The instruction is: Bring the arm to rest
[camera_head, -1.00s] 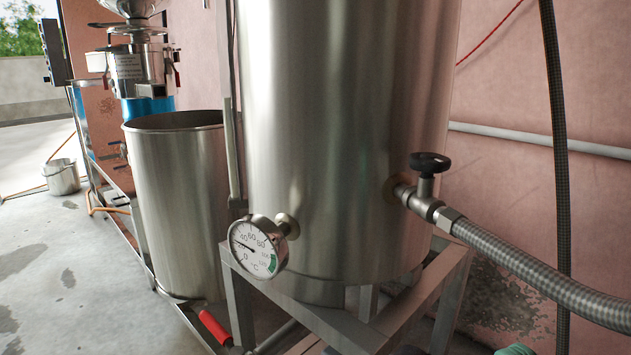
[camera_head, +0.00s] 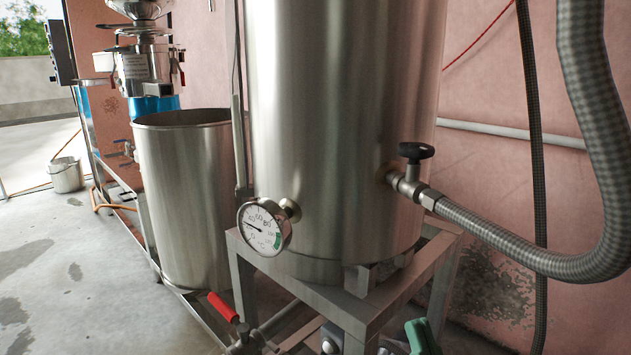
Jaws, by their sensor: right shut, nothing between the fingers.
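My left gripper is not in view.
A steel tank (camera_head: 345,130) with a dial gauge (camera_head: 264,227) stands on a metal stand (camera_head: 350,310). Its black-knobbed valve (camera_head: 417,152) feeds a braided hose (camera_head: 520,255). A red handle (camera_head: 222,305) and green handle (camera_head: 422,337) sit low.

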